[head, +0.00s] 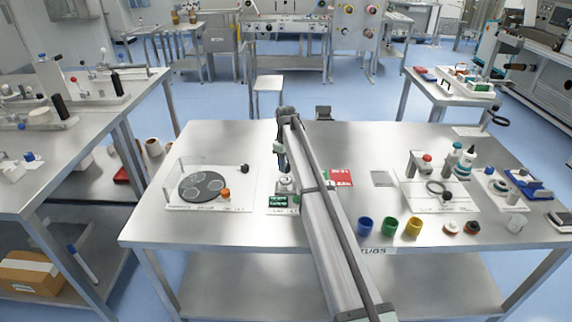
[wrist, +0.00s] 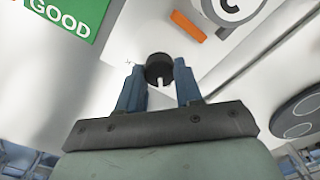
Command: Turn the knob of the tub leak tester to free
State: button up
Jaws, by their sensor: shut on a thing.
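My gripper (wrist: 160,88) has its two blue fingers around a small dark round knob (wrist: 158,66) with a notch in its near side. The fingers are shut on it. In the head view my gripper (head: 281,166) reaches down over a small grey device (head: 285,185) at the middle left of the table. The arm hides part of this area. The knob cannot be made out in the head view, and no marking for free is readable. I cannot tell which way the knob is turned.
A green GOOD card (wrist: 68,28) lies beside the gripper, and a red card (head: 340,178) lies right of the arm. A white plate with a grey disc (head: 203,187) is to the left. Blue (head: 365,226), green (head: 389,226) and yellow (head: 413,226) tubs stand right of the arm.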

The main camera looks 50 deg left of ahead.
jog(key=o, duration=1)
notch_tip(320, 180, up, 14)
jog(key=shift+f, duration=0.1)
dwell(0.6)
